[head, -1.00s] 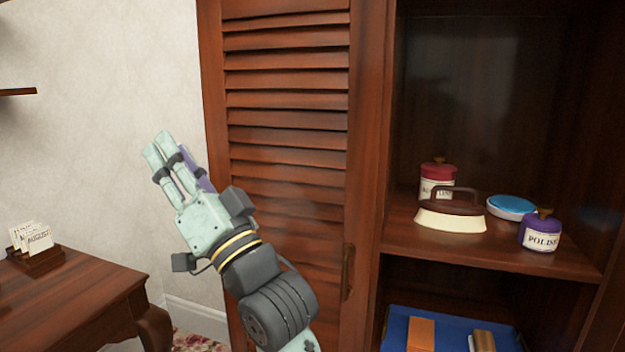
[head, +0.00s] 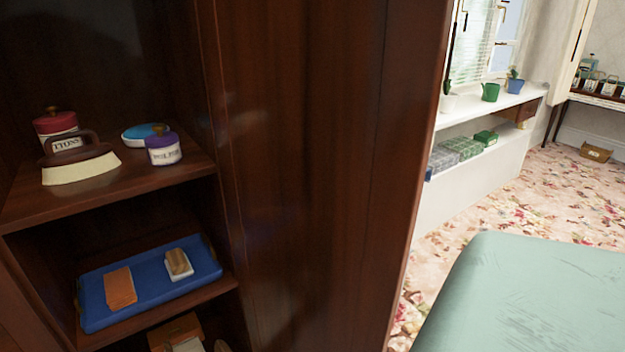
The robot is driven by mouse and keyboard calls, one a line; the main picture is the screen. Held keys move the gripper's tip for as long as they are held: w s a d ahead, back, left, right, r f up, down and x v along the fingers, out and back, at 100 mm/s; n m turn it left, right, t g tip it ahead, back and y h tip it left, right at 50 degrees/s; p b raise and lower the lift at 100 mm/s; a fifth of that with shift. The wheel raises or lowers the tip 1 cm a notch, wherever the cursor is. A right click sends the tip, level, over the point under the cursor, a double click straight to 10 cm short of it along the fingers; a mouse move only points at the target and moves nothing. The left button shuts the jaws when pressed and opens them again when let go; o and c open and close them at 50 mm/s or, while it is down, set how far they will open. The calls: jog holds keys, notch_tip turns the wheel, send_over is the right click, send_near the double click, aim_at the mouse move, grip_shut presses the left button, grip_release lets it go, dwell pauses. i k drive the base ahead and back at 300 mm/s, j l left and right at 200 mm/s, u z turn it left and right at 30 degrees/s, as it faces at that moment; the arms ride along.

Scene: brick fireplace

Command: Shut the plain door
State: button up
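The plain door (head: 320,170) is a smooth dark brown wooden panel in the middle of the head view. It stands open, swung out from the right side of the cabinet towards me, with its free edge (head: 422,170) at the right. The face towards me is its inner side; its outer side is hidden. No handle shows on the visible face. My gripper is not in view.
A blue tray (head: 150,292) lies below.

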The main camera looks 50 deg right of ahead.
aim_at(323, 112)
jog(key=k+l, duration=0.1)
jog(key=l, duration=0.35)
jog(key=l+u, duration=0.15)
jog(key=l, duration=0.3)
jog(key=k+l, duration=0.15)
jog(key=l, duration=0.3)
jog(key=k+l+u, duration=0.1)
jog(key=l, duration=0.35)
jog(key=k+l, duration=0.15)
jog(key=l, duration=0.3)
jog(key=k+l+u, duration=0.15)
jog(key=l, duration=0.3)
jog(key=k+l, duration=0.15)
jog(key=l, duration=0.2)
jog(key=k+l+z, duration=0.15)
jog(key=k+l, duration=0.2)
jog(key=l, duration=0.3)
jog(key=k+l+z, duration=0.1)
jog(key=l, duration=0.25)
